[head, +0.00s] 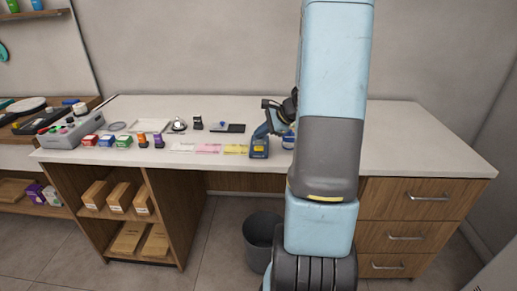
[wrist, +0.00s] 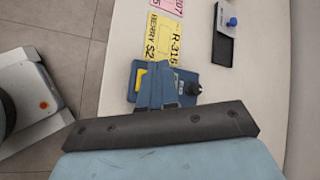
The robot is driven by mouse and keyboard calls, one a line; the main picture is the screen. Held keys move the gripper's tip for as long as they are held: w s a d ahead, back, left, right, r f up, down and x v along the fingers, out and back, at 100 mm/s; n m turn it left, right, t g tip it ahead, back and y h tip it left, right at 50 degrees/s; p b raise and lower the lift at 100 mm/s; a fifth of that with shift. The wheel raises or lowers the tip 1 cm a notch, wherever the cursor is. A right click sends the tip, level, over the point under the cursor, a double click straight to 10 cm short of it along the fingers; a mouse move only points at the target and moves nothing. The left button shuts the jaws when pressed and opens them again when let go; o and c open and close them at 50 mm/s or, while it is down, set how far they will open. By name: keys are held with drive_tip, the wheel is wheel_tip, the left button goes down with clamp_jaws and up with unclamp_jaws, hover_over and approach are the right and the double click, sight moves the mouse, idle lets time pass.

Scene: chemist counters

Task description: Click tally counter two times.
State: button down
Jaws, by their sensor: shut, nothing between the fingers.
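A dark blue device with a yellow patch and a black side knob, which I take for the tally counter (head: 259,152), stands near the counter's front edge in the head view. It also shows in the wrist view (wrist: 185,83), partly covered by my fingers. My gripper (head: 261,133) is directly over it, pointing down, with its blue fingers shut and empty. In the wrist view the fingertips (wrist: 154,72) overlap the device beside the yellow patch. I cannot tell whether they touch it.
Yellow (head: 236,149) and pink (head: 208,148) labelled cards lie left of the device. A dark pad with a blue knob (head: 236,128) and a silver bell (head: 179,125) are farther back. A blue-and-white item (head: 288,143) stands close right, partly behind my arm. The counter's right side (head: 420,150) is clear.

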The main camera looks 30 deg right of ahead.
sight(261, 148)
drive_tip(key=shift+r, duration=1.25)
drive_tip(key=shift+r, duration=0.2)
idle(1.7)
drive_tip(key=shift+r, duration=1.55)
drive_tip(key=shift+f, duration=4.35)
drive_tip(key=shift+f, duration=0.15)
drive_tip(key=shift+f, duration=0.2)
